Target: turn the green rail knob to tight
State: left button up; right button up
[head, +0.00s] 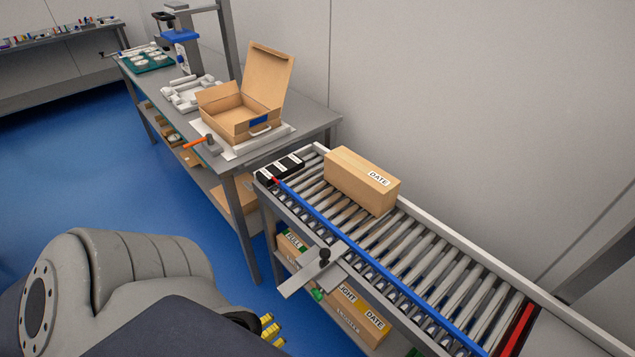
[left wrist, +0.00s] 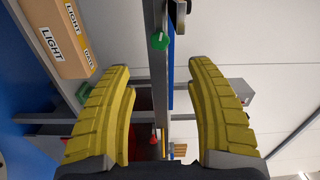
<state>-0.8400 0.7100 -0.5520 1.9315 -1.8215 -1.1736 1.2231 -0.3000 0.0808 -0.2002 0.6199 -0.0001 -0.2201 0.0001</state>
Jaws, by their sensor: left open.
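The green rail knob (left wrist: 160,41) shows in the left wrist view, beside a grey rail and beyond the fingertips, in the gap between them. In the head view a green part (head: 317,294), probably the same knob, peeks out below a grey bracket plate (head: 313,272) on the conveyor's near side. My left gripper (head: 270,329) is at the bottom of the head view, left of the bracket. Its yellow fingers (left wrist: 160,75) are wide open and empty in the left wrist view, apart from the knob. The knob's pointer setting cannot be read. My right gripper is not in view.
The roller conveyor carries a carton (head: 362,181) behind a blue guide rail (head: 375,265). A black knob (head: 325,256) stands on the bracket. Labelled boxes (head: 362,312) sit under the conveyor. A bench with an open carton (head: 240,110) stands behind at left.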

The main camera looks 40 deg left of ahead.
aim_at(315, 298)
pick_arm(q)
jog(key=w, duration=0.9)
jog(key=w+d, duration=0.1)
jog(key=w, duration=0.4)
jog(key=shift+w+d, duration=0.1)
jog(key=shift+c, duration=0.3)
grip_shut()
